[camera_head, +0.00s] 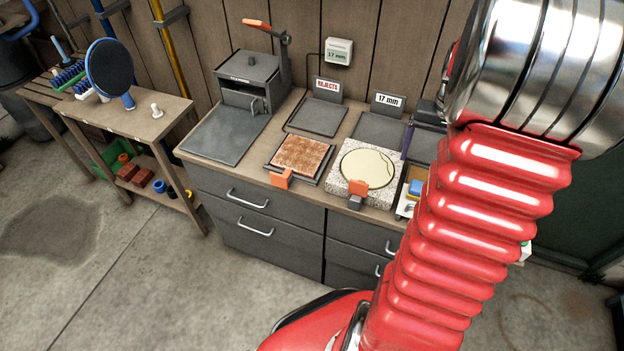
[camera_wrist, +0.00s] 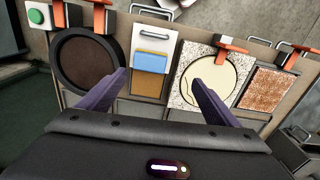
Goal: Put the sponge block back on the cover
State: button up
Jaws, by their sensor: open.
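A small blue block (camera_head: 416,187), which I take for the sponge block, sits on the bench beside the speckled slab, partly cut off by my arm. In the wrist view the blue block (camera_wrist: 151,61) shows a thin yellow edge and lies between a white panel (camera_wrist: 152,38) and a brown patch (camera_wrist: 147,85). I cannot tell which piece is the cover. My gripper (camera_wrist: 158,77) is open, with its two purple fingers apart and nothing between them. The fingertips appear on either side of the block's column, apart from it; their height is unclear.
The speckled slab (camera_wrist: 185,96) with a cream disc (camera_wrist: 212,82) stands beside the right finger. Beyond is a brown textured tile (camera_wrist: 269,90). A dark round pan (camera_wrist: 88,62) is by the left finger, a green button (camera_wrist: 37,17) past it. Orange clamps (camera_wrist: 231,44) stick up along the bench edge.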

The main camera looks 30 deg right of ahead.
jog(key=w+a+r+n+t, duration=0.1)
jog(key=a+r+n, duration=0.15)
jog(key=a, duration=0.45)
jog(key=w+a+r+n+t+h, duration=0.1)
jog(key=a+r, duration=0.3)
jog(key=a, duration=0.2)
jog(key=w+a+r+n+t, duration=0.1)
jog(key=a+r, duration=0.2)
jog(key=a, duration=0.4)
jog(key=s+a+r+n+t, duration=0.1)
jog(key=s+a+n, duration=0.1)
jog(key=a, duration=0.6)
jog(key=s+a+r+n+t+y, duration=0.1)
jog(key=s+a, duration=0.3)
jog(key=a, duration=0.4)
jog(key=shift+s+r+n, duration=0.25)
jog(key=shift+r+n, duration=0.4)
jog(key=shift+n, duration=0.2)
jog(key=shift+a, duration=0.1)
jog(key=shift+c, duration=0.4)
